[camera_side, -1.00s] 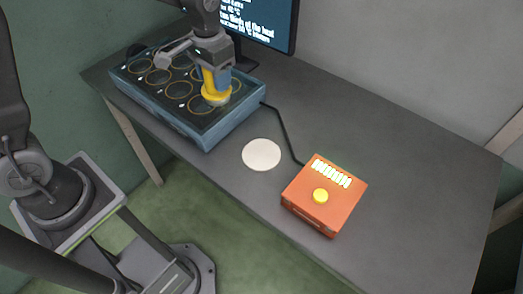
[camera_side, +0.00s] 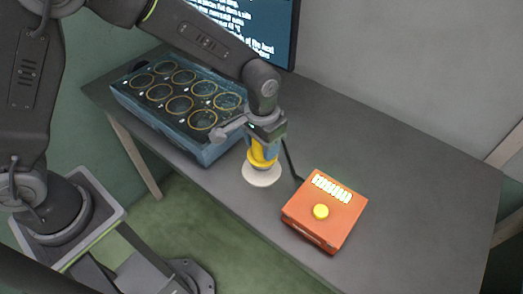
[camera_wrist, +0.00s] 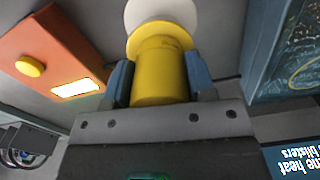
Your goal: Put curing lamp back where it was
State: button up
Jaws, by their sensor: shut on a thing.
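The curing lamp (camera_side: 261,157) is a yellow cylinder with a wider yellow rim at its lower end. My gripper (camera_side: 262,150) is shut on it, blue fingers on either side. In the wrist view the lamp (camera_wrist: 160,78) sits between the two blue fingers (camera_wrist: 160,82). A white round disc (camera_side: 262,177) lies on the table under the lamp, its far part hidden by the lamp. I cannot tell whether the lamp touches the disc or hangs just above it.
A blue box (camera_side: 200,148) with several ringed round spots on its dark top stands at left. An orange box (camera_side: 318,232) with a yellow button (camera_side: 321,212) is right of the disc. A monitor (camera_side: 283,40) stands behind. The table's right part (camera_side: 430,180) is clear.

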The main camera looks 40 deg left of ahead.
jog(key=shift+f, duration=1.5)
jog(key=o, duration=1.1)
jog(key=shift+f, duration=0.15)
jog(key=shift+o, duration=0.2)
